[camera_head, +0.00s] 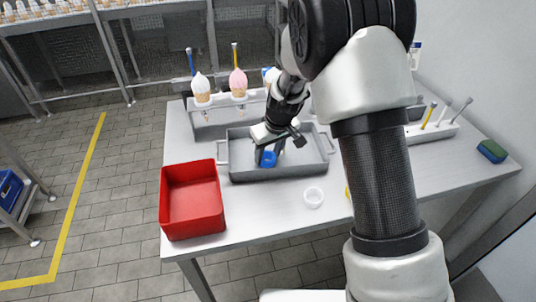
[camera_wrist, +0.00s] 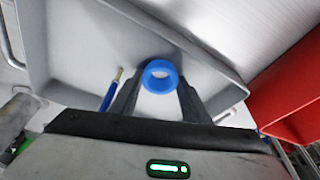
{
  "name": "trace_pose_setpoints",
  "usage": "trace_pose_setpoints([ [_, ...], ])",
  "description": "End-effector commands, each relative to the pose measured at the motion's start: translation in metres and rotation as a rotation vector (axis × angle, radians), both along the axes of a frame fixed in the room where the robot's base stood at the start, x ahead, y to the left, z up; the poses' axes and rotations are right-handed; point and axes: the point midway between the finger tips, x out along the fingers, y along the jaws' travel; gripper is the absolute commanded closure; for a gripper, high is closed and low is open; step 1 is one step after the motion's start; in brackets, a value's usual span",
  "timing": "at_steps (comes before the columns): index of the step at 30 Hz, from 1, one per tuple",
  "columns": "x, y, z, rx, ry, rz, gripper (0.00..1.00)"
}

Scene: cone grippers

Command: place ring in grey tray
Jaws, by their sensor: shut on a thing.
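The ring (camera_wrist: 161,76) is blue and sits between the two fingertips of my gripper (camera_wrist: 158,88) in the wrist view. My gripper is shut on it. In the head view the ring (camera_head: 268,158) shows below my gripper (camera_head: 268,150), over the grey tray (camera_head: 308,166). The tray has a handle at each end and lies on the table; its wall and floor (camera_wrist: 80,45) fill much of the wrist view. I cannot tell whether the ring touches the tray floor. My arm hides part of the scene to the right of the tray.
A red bin (camera_head: 192,203) stands at the table's front left. A small white round cup (camera_head: 313,197) is in front of the tray. A rack with ice cream cones (camera_head: 238,84) stands behind it. A white holder (camera_head: 432,131) and a green-blue sponge (camera_head: 492,151) lie at the right.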

Motion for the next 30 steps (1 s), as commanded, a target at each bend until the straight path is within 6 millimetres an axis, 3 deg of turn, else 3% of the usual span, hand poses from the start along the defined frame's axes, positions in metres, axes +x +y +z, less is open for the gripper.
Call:
trace_pose_setpoints([
  [10, 0.0, 0.0, -0.004, 0.001, -0.001, 0.0, 0.78],
  [11, 0.001, 0.0, -0.002, 0.0, -0.001, 0.0, 0.52],
  [14, 0.0, 0.0, -0.002, 0.0, -0.001, 0.0, 0.39],
  [23, 0.0, 0.0, 0.0, 0.001, -0.001, 0.0, 0.39],
  [26, 0.0, -0.001, 0.008, 0.001, -0.003, 0.0, 0.39],
  [30, -0.006, -0.004, 0.033, 0.002, -0.005, -0.001, 0.39],
])
